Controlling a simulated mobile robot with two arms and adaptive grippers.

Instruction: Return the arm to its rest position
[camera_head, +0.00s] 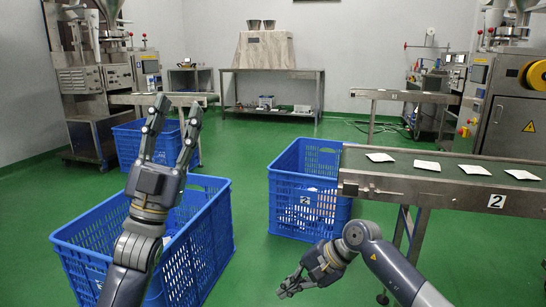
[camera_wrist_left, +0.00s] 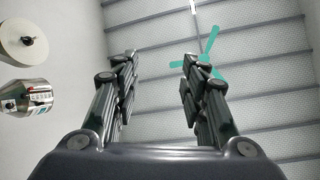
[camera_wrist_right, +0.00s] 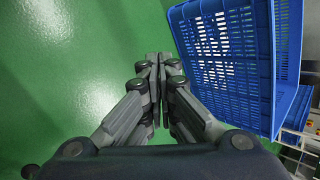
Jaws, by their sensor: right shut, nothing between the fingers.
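My left gripper (camera_head: 173,128) is raised with its fingers pointing up, in front of and above the near left blue crate. In the left wrist view its fingers (camera_wrist_left: 155,90) are spread apart with nothing between them, facing the ceiling. My right gripper (camera_head: 287,287) hangs low, pointing down and left, in front of the right blue crate. In the right wrist view its fingers (camera_wrist_right: 160,90) are together with nothing held, over the green floor.
The near left crate (camera_head: 215,235) and the right crate (camera_head: 300,221) hold pale items. The conveyor (camera_head: 440,197), numbered 2, carries several white teabags (camera_head: 427,165). A further blue crate (camera_head: 128,142) stands behind on the left. The green floor (camera_head: 245,185) between the crates is clear.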

